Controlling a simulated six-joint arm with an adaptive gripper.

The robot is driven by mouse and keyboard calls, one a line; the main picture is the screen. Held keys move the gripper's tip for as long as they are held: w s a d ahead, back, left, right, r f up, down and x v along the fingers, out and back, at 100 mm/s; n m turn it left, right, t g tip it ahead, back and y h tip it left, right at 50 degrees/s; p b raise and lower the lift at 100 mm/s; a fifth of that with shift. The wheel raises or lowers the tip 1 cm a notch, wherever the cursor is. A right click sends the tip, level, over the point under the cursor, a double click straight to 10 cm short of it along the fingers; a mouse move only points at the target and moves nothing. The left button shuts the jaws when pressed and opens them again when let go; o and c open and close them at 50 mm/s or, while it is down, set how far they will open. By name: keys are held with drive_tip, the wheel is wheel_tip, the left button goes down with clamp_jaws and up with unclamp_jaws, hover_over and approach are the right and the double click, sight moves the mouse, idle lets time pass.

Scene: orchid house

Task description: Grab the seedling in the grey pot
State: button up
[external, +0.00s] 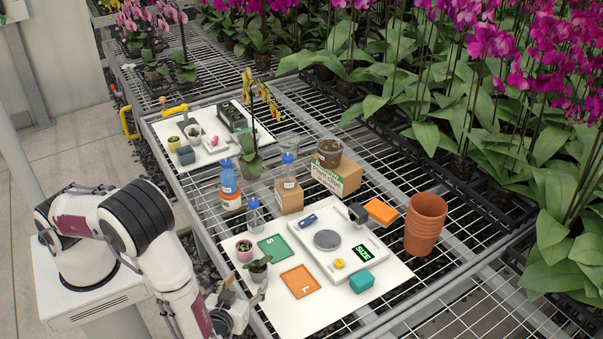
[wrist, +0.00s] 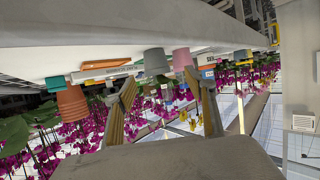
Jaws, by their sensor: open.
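The seedling (external: 258,262) has broad dark green leaves and stands in a small grey pot (external: 259,275) at the near left of the white board. In the wrist view, which is upside down, the grey pot (wrist: 157,62) shows beyond and between my fingers, nearer the left one; its seedling is hard to make out there. My gripper (external: 238,300) is open and empty, low at the board's near left edge, just in front of the grey pot. Its two fingers (wrist: 165,92) are spread wide in the wrist view. No contact with the pot is visible.
A pink pot (external: 245,252) with a small plant stands close behind the grey pot; it also shows in the wrist view (wrist: 182,58). Green (external: 273,247) and orange (external: 300,281) squares lie to the right. A scale (external: 338,250), teal box (external: 362,281) and terracotta pots (external: 425,225) are farther right.

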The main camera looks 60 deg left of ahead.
sight(259, 266)
idle(0.3)
drive_tip(key=shift+x, duration=1.3)
drive_tip(key=shift+w, duration=0.1)
drive_tip(key=shift+w+a+f, duration=0.25)
drive_tip(key=shift+w+a, duration=0.8)
drive_tip(key=shift+w, duration=0.3)
drive_tip(key=shift+x, duration=0.9)
drive_tip(key=c, duration=1.2)
